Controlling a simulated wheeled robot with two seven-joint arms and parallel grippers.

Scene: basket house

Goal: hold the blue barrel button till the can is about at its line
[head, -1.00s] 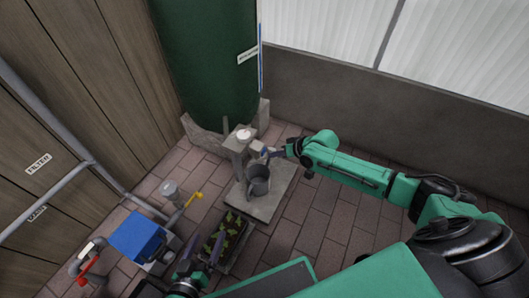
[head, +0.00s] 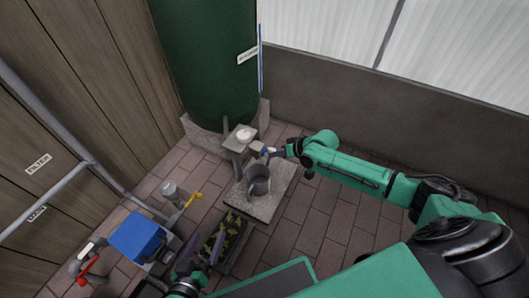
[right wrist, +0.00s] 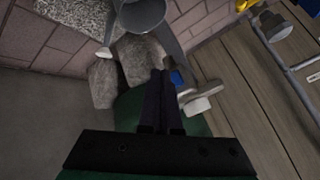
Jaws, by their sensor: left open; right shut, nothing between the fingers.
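The grey can (head: 258,181) stands upright on the stone slab below the post by the green barrel; its body also shows at the top of the right wrist view (right wrist: 143,14). The level inside and its line cannot be made out. A blue button (right wrist: 177,78) shows beside a pale fitting in the right wrist view. My right gripper (head: 277,152) is shut and empty, its fingertips right beside the button in the right wrist view (right wrist: 160,74); whether they press it I cannot tell. My left gripper (head: 203,248) is open and empty over the planter.
The green barrel (head: 208,70) stands on stone blocks at the back. A planter (head: 232,256) with green plants lies in front of the slab. A blue box (head: 138,236), a yellow-handled tap (head: 192,199) and pipes are at left. Paving to the right is clear.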

